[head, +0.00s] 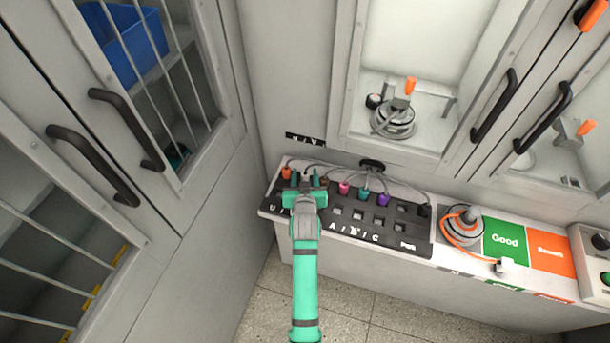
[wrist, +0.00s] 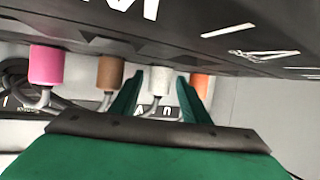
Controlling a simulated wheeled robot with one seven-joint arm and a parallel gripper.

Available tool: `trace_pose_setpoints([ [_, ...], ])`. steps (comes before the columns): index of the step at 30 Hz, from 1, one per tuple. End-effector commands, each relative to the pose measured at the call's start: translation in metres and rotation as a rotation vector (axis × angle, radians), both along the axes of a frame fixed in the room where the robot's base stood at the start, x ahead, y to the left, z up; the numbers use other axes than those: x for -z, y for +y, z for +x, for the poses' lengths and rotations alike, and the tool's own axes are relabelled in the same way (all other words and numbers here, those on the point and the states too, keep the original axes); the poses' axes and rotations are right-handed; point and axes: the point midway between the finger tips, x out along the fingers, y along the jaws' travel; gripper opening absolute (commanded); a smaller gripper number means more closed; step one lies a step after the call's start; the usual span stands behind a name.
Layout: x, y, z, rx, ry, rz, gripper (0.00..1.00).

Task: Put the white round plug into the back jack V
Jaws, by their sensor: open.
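The white round plug (wrist: 160,82) shows in the wrist view against the dark jack panel (wrist: 110,43), with its cable leading away from it. It stands between a brown plug (wrist: 111,72) and an orange plug (wrist: 200,80). My gripper (wrist: 160,95) is open, one green finger on each side of the white plug, without a visible grip. In the head view my gripper (head: 306,180) is over the left end of the back row of the panel (head: 420,247) and hides the white plug. I cannot tell which jack is the back V.
Pink (head: 344,187), teal (head: 364,193) and purple (head: 383,199) plugs stand right of my gripper, their cables behind them. Empty square sockets lie in front. A hub motor (head: 462,228) with an orange cable sits farther right. A barred cabinet (head: 235,150) stands left.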

Motion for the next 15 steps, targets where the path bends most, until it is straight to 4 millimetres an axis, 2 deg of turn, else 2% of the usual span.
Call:
trace_pose_setpoints([
  [7,-0.007,0.0,-0.019,0.0,0.0,0.0,0.42],
  [15,-0.028,0.0,-0.069,0.0,0.0,0.001,0.42],
])
